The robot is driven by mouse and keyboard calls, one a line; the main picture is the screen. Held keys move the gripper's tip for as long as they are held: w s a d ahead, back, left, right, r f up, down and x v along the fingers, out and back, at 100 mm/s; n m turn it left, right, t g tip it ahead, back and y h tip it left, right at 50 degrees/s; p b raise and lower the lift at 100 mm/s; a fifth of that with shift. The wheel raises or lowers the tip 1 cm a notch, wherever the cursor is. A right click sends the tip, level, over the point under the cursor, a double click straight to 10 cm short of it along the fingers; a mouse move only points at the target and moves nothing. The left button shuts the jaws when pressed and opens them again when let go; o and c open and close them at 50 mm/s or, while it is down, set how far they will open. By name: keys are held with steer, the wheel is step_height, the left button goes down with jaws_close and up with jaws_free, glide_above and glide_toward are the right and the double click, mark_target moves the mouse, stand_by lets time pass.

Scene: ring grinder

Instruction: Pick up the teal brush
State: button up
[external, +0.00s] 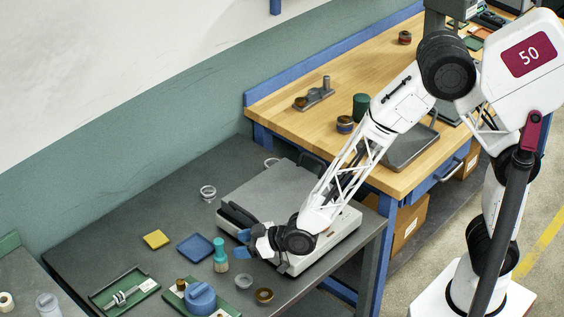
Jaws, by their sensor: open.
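The teal brush (220,252) stands upright on the dark grey table (120,215), with a teal handle on top and pale bristles at the bottom. It is just left of my gripper (243,244). My gripper is open, low over the table, with its blue-tipped fingers pointing left toward the brush. A small gap shows between the fingers and the brush, though I cannot tell the depth from this one view.
A grey flat-topped machine (275,195) stands behind and beside my gripper. A wooden bench (345,85) stands behind.

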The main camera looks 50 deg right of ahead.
mark_target(219, 247)
steer(key=shift+x, duration=1.2)
steer(key=shift+w, duration=0.15)
steer(key=shift+x, duration=2.45)
steer(key=shift+w+r, duration=0.1)
steer(key=c, duration=1)
steer(key=shift+r, duration=5)
